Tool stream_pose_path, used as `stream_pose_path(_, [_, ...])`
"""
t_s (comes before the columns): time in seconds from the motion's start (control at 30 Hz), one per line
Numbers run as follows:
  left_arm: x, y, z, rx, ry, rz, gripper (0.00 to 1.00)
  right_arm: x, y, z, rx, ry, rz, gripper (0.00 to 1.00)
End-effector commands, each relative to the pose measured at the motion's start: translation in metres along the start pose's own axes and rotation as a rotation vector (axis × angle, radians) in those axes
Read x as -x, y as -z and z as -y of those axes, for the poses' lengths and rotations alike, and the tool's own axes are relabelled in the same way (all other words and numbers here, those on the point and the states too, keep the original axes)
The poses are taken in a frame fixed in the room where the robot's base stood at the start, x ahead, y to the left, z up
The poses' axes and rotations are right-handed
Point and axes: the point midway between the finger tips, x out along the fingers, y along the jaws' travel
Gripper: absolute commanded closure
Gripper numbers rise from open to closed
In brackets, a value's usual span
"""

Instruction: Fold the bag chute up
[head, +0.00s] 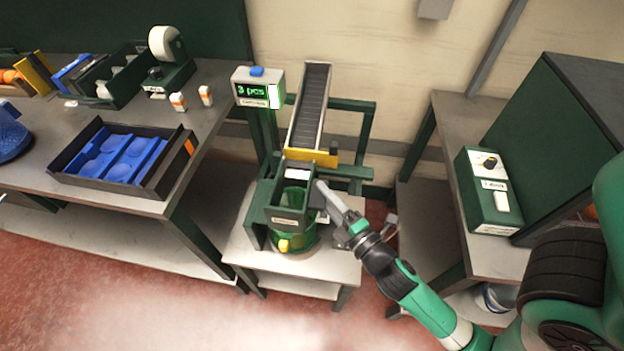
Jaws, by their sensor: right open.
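The bag station stands on a low white table in the middle of the head view. A dark green box-like chute (290,217) sits at its front, below the yellow lip (311,157) of the sloped conveyor (310,108). Green bag-like material (297,199) shows in and below the chute, with a yellow piece (284,245) at the lower front. My right gripper (328,195) is open, its fingertips at the chute's right side. I cannot tell whether they touch it. My left gripper is not in view.
A counter box (259,90) reading "3 pcs" stands left of the conveyor. The left bench holds a dark tray (160,184) with blue inserts and a tape dispenser (172,75). A green control box (487,195) lies on the right bench. Free floor (190,300) shows in front.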

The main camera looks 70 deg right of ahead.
Motion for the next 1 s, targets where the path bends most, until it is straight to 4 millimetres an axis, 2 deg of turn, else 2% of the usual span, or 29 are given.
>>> stream_pose_path(0.4, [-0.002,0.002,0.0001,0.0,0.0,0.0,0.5,-0.0062,-0.001,0.0004,-0.001,0.0,0.002,0.47])
stream_pose_path(0.7, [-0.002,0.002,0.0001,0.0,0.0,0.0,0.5,-0.0061,-0.0009,0.0004,-0.001,0.0,0.002,1.0])
stream_pose_path(1.0, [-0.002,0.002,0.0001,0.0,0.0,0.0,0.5,-0.006,-0.0009,0.0004,-0.001,0.0,0.002,1.0])
